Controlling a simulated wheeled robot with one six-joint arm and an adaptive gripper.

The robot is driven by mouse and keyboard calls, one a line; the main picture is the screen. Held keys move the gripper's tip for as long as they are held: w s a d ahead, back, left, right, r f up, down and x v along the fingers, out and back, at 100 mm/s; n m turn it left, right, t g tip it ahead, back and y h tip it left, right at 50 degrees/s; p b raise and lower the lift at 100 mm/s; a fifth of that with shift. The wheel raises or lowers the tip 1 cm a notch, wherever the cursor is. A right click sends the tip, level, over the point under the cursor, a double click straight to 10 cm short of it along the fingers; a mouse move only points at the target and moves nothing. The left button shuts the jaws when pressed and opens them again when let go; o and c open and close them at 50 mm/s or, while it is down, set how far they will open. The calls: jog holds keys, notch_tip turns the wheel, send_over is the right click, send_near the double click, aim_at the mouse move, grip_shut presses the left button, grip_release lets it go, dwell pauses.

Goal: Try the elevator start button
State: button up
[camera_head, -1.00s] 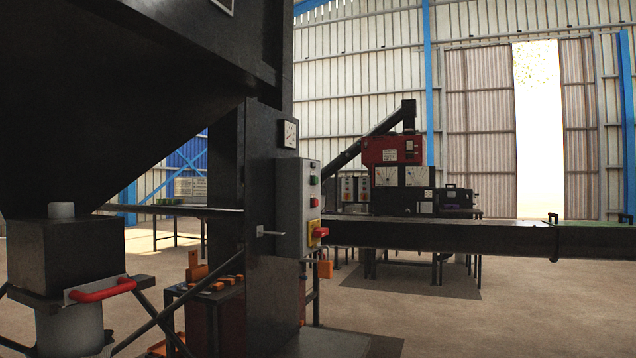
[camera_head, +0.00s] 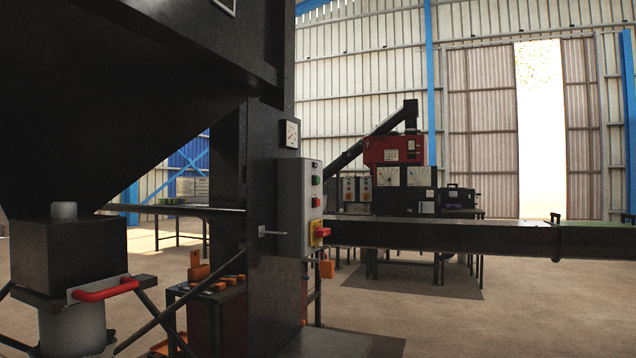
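A grey control box (camera_head: 293,206) is fixed to the side of a dark upright column. I cannot read any labels, so I cannot tell which control is the elevator start button. My gripper is not in view.
A dark hopper (camera_head: 110,110) fills the upper left. Below it is a red handle (camera_head: 104,289). An orange padlock (camera_head: 327,268) hangs under the control box. A dark horizontal trough (camera_head: 450,236) runs right from the column. A red-and-black machine (camera_head: 394,150) stands behind. Open floor lies at lower right.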

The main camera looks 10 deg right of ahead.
grip_shut()
dwell(1.4)
